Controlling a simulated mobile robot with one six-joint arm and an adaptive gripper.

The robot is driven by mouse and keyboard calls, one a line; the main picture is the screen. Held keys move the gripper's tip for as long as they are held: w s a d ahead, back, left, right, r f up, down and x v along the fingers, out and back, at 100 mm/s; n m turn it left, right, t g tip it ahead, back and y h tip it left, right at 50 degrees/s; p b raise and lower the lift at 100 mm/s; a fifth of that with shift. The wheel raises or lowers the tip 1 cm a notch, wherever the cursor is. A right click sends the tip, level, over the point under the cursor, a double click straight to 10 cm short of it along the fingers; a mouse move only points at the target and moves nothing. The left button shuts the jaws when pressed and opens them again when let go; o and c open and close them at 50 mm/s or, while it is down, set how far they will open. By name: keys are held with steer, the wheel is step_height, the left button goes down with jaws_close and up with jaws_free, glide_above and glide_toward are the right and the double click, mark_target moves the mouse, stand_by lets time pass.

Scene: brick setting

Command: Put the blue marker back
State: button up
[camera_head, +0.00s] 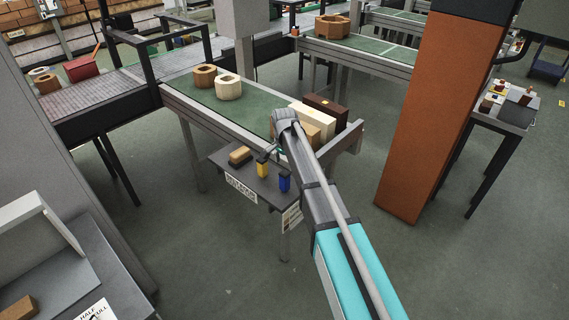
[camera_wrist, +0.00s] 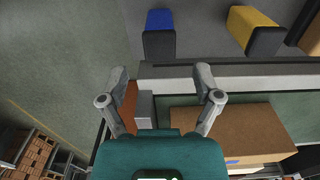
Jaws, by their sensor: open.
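In the wrist view the blue marker (camera_wrist: 159,22) is at the top, just beyond and between the fingertips. A yellow marker (camera_head: 262,171) of the same shape stands beside it; it also shows in the wrist view (camera_wrist: 251,28). My gripper (camera_wrist: 160,76) is open, its fingers spread and empty, and apart from both markers.
A brown block (camera_head: 240,155) lies on the side table. Behind it is a green conveyor (camera_head: 185,93) with ring-shaped pieces and boxes; the cardboard box (camera_wrist: 230,133) is close to my right finger in the wrist view. An orange pillar (camera_head: 435,120) stands right. Floor between is clear.

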steer(key=shift+r+p, duration=1.8)
steer(key=shift+r, duration=0.35)
steer(key=s+d+n, duration=0.7)
steer(key=s+d, duration=1.6)
steer(key=s, duration=0.3)
steer(key=shift+n, duration=0.3)
